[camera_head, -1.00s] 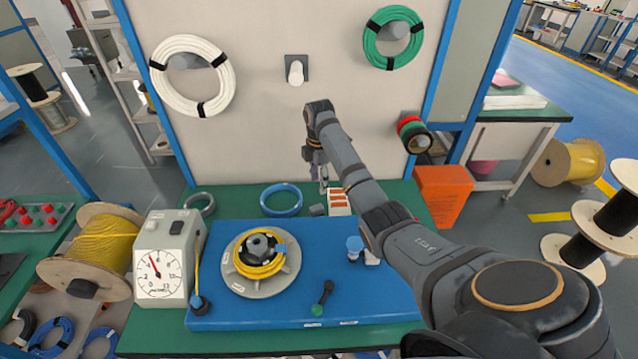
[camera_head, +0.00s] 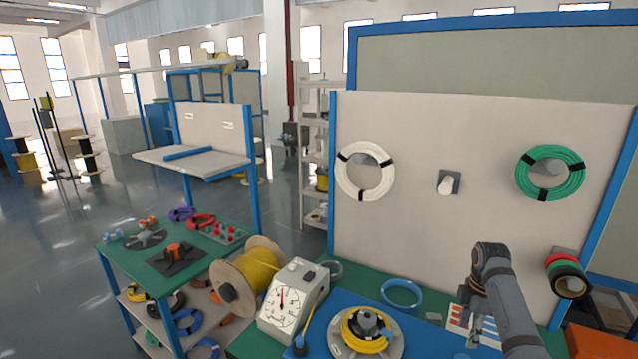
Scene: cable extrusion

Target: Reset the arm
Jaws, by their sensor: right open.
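My right arm rises from the bottom right, and its right gripper (camera_head: 471,338) hangs down from the wrist. It is small in the view, open, with nothing seen between its fingers. It is over the back right of the blue board (camera_head: 345,302), near an orange-and-white item (camera_head: 456,319) on the green table (camera_head: 352,277). A coil of yellow cable (camera_head: 363,328) sits on a round grey holder on the blue board. My left gripper is not in view.
A dial gauge box (camera_head: 290,300) stands left of the yellow coil. A blue ring (camera_head: 401,294) lies behind it. White (camera_head: 365,188) and green (camera_head: 571,172) cable coils hang on the back panel. A wooden spool (camera_head: 244,279) stands at the left, beside a green-topped cart (camera_head: 130,254).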

